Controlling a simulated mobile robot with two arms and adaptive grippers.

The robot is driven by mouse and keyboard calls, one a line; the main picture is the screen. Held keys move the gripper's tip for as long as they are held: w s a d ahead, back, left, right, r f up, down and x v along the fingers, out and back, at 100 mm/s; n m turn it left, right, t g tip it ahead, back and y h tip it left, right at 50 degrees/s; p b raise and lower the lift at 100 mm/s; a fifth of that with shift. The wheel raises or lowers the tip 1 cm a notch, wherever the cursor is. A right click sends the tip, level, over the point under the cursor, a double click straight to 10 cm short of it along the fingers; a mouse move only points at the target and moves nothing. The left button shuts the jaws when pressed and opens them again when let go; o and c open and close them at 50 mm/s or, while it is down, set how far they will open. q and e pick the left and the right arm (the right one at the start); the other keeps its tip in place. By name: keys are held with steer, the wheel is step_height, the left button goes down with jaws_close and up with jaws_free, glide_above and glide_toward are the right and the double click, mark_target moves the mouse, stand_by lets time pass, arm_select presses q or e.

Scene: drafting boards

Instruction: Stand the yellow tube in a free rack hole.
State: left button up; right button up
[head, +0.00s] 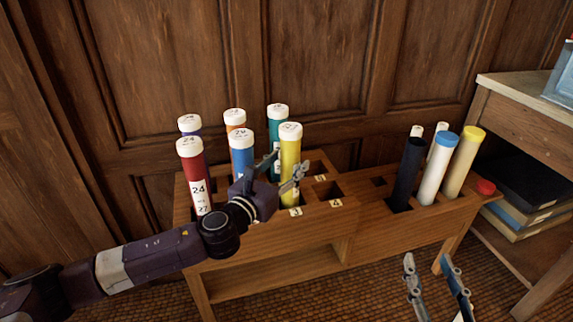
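The yellow tube (289,157), with a white cap, stands upright over the wooden rack (275,236) near the label 3. My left gripper (285,176) has its fingers on either side of the tube and appears closed on it. The tube's lower end is at the rack's front row; I cannot tell whether it is inside the hole. An empty square hole (326,191) shows just right of it, by the label 4. My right gripper (436,284) is open and empty at the lower right, in front of the rack.
Red (196,181), blue (241,160), purple, orange and teal (277,127) tubes stand left of and behind the yellow one. The lower right rack section holds black (407,172), white (436,170) and cream (463,165) tubes. A side table (525,102) stands right; a wooden wall is behind.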

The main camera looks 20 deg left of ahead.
arm_select(q)
steer(key=shift+s+f, duration=0.1)
steer(key=shift+s+a, duration=0.1)
steer(key=shift+s, duration=0.2)
steer(key=s+a, duration=0.2)
steer(key=s, duration=0.9)
stand_by(0.3)
